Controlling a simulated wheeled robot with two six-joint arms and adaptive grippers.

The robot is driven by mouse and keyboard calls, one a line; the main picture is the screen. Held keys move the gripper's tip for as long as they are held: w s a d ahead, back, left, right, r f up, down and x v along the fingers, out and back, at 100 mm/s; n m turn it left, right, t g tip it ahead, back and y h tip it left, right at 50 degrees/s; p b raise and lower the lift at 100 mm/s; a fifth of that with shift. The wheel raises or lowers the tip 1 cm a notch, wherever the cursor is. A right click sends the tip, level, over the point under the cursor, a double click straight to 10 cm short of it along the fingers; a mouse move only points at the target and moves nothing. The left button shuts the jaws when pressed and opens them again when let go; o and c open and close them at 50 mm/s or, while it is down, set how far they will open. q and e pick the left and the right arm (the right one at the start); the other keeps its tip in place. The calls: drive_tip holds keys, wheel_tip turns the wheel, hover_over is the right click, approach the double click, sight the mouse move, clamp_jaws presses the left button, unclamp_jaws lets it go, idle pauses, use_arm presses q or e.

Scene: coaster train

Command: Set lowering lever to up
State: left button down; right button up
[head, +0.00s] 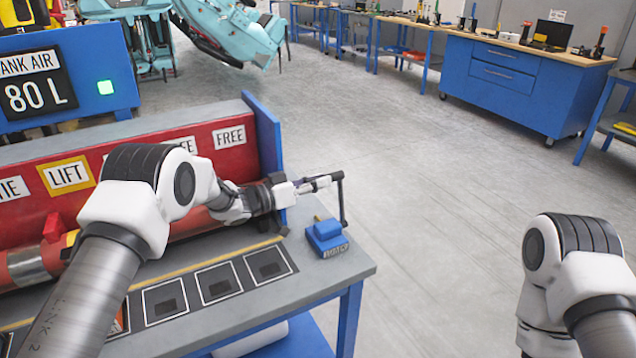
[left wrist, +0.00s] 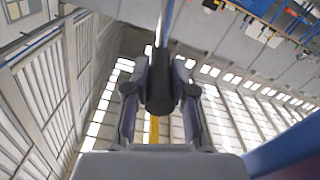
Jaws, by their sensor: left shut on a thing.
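The lowering lever appears to be the black lever (head: 342,202) at the right end of the workbench. Its thin bar stands nearly upright, with a handle at its top end. My left gripper (head: 326,182) is shut on that black handle. In the left wrist view, the dark round handle (left wrist: 160,92) sits between the two fingers, with the thin bar running away from it. The lever's foot is near a small blue block, and its exact mount is hard to make out. My right arm shows at the right edge, but its gripper is out of the picture.
A blue block (head: 327,238) with a small label sits at the bench corner. A red panel with LIFT (head: 67,176) and FREE (head: 230,137) labels runs behind my left arm, ending at a blue end plate (head: 266,140). Open grey floor (head: 450,210) lies to the right.

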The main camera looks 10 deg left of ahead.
use_arm(q)
drive_tip(key=c, duration=1)
unclamp_jaws()
drive_tip(key=shift+w+f, duration=0.1)
drive_tip(key=v, duration=1.2)
drive_tip(key=shift+c, duration=0.2)
